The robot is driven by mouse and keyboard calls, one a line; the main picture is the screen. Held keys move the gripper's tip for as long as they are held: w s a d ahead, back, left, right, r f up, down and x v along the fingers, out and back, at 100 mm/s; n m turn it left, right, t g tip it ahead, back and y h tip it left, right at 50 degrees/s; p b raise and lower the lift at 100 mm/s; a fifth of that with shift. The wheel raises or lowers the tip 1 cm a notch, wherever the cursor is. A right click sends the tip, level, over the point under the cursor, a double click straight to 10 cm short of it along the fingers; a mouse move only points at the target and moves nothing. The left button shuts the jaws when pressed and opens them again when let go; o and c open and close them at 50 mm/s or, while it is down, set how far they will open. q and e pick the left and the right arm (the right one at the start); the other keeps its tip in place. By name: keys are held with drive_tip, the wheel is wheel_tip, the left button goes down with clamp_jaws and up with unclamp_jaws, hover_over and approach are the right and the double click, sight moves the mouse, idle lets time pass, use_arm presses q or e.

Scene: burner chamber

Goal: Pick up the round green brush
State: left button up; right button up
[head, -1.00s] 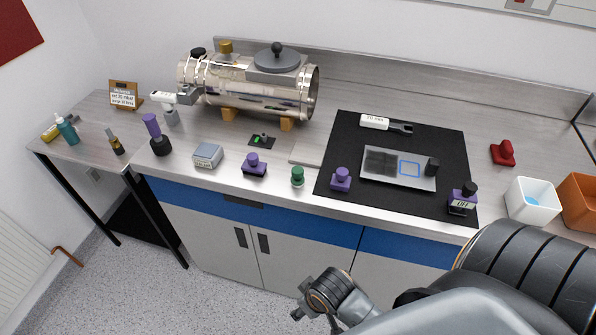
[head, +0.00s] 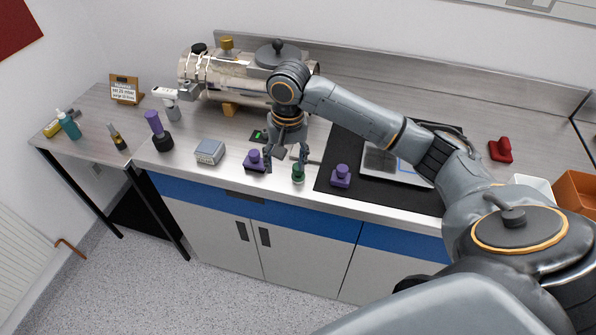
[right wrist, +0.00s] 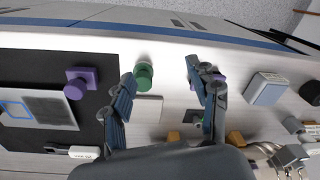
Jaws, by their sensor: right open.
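The round green brush (head: 298,173) stands on the front part of the bench, just left of the black mat. In the right wrist view the brush (right wrist: 144,75) shows beyond the fingertips, nearer the left finger. My right gripper (head: 284,164) is open and points down above the bench. In the right wrist view its two fingers (right wrist: 160,75) are spread wide, with nothing between them held. One finger is close to the green brush in the head view; I cannot tell if they touch. My left gripper is not in view.
A purple-knobbed block (head: 254,161) stands close left of the gripper, another (head: 341,176) right on the mat (head: 325,165). A grey box (head: 209,151) is further left. The steel chamber (head: 205,78) stands behind. My right arm hides part of the mat.

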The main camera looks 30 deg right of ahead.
drive_tip(key=d+r+m, duration=0.3)
drive_tip(key=d+r, duration=0.2)
drive_tip(key=r, duration=0.2)
drive_tip(key=p, duration=0.1)
hover_over(298, 173)
drive_tip(key=d, duration=0.1)
drive_tip(key=f, duration=0.8)
drive_tip(key=shift+w+d, duration=0.1)
drive_tip(key=shift+w, duration=0.15)
drive_tip(key=f, duration=0.1)
drive_tip(key=f+p, duration=0.1)
drive_tip(key=f, duration=0.1)
drive_tip(key=f+p, duration=0.1)
drive_tip(key=shift+w+f, duration=0.35)
drive_tip(key=shift+f, duration=0.45)
drive_tip(key=shift+c, duration=0.5)
drive_tip(key=c, duration=1.2)
drive_tip(key=shift+o, duration=0.2)
drive_tip(key=shift+r, duration=0.1)
